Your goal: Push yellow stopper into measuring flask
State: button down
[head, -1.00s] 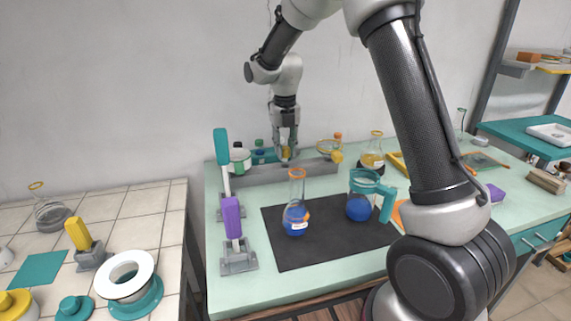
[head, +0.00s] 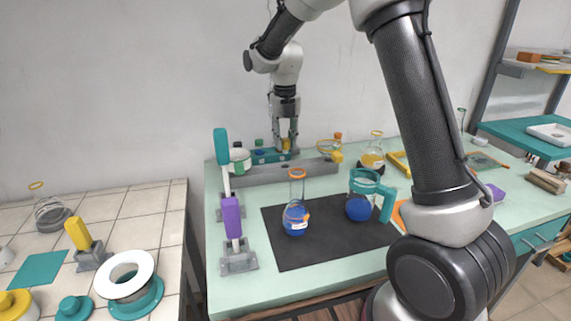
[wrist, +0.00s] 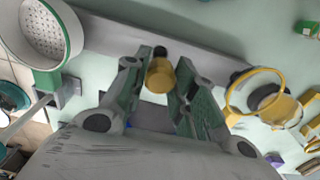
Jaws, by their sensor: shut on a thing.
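The yellow stopper (head: 286,144) is between the fingers of my gripper (head: 287,141) at the back of the bench, just above the grey ledge. In the wrist view the yellow stopper (wrist: 160,76) shows between the two fingertips, and my gripper (wrist: 161,84) is shut on it. The measuring flask (head: 296,213), long-necked with an orange rim and blue liquid, stands upright on the black mat, in front of and apart from my gripper. Its mouth looks open.
A teal-handled jug (head: 361,203) of blue liquid stands right of the flask. A purple-handled stand (head: 232,218) is at left. The grey ledge (head: 235,174) runs along the back.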

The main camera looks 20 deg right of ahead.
jog(key=shift+r, duration=1.65)
jog(key=shift+r, duration=0.1)
jog(key=shift+r, duration=4.5)
jog(key=shift+s+a+f, duration=0.45)
jog(key=shift+s+a, duration=0.2)
jog(key=shift+s, duration=3.4)
jog(key=shift+s+a+f, duration=0.5)
jog(key=shift+s+a, duration=0.15)
jog(key=shift+s, duration=3.35)
jog(key=shift+s+a+f, duration=0.45)
jog(key=shift+s+a, duration=0.2)
jog(key=shift+s, duration=3.4)
jog(key=shift+f, duration=0.1)
jog(key=shift+f, duration=0.35)
jog(key=shift+f, duration=0.85)
